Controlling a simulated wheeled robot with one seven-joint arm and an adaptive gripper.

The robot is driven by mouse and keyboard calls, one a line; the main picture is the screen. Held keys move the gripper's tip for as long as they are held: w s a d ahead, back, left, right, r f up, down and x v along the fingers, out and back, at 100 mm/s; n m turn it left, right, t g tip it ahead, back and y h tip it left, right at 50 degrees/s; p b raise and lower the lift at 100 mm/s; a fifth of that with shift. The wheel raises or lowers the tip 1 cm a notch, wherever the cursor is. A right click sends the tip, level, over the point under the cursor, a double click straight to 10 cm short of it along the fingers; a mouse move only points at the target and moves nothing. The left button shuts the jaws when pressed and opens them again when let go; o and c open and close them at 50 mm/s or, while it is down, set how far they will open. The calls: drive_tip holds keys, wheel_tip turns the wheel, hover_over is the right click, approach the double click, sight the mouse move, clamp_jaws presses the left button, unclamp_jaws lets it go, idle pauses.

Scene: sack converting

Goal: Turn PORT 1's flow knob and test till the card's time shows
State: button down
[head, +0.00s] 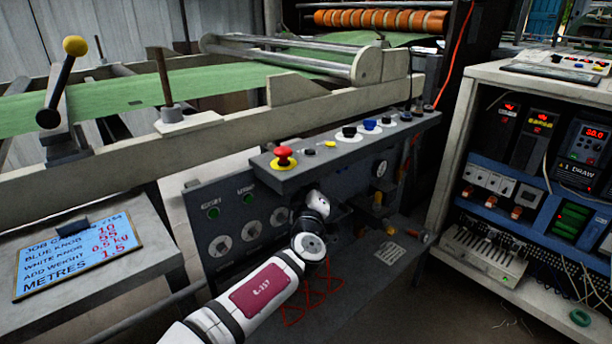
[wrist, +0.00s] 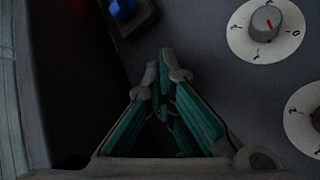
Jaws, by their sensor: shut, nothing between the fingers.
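My gripper (wrist: 165,62) is shut and empty in the wrist view, its teal-padded fingers close together. A grey knob (wrist: 266,22) with a red mark sits on a white numbered dial (wrist: 240,38) to the right of the fingertips, apart from them. A second dial (wrist: 303,112) is cut off by the right edge. In the head view my arm reaches the grey control panel (head: 205,240), which carries several round white dials (head: 220,246); the fingers are hidden there. I cannot read which is PORT 1. The blue job card (head: 90,240) lies at left; its lines are partly legible and end with METRES.
A red mushroom button (head: 284,156) and several knobs stand on the ledge (head: 330,150) above the panel. A blue knob (wrist: 122,8) shows at the wrist view's top. An electrical cabinet (head: 455,150) stands at right. Green web (head: 190,85) runs behind.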

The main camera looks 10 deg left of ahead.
idle(0.4)
drive_tip(key=shift+s+d, duration=0.5)
drive_tip(key=shift+d, duration=0.15)
drive_tip(key=shift+s+d+p, duration=0.3)
drive_tip(key=shift+s+d, duration=0.5)
drive_tip(key=shift+d, duration=0.2)
drive_tip(key=shift+s+d+p, duration=0.3)
drive_tip(key=shift+s+d, duration=0.45)
drive_tip(key=shift+d, duration=0.25)
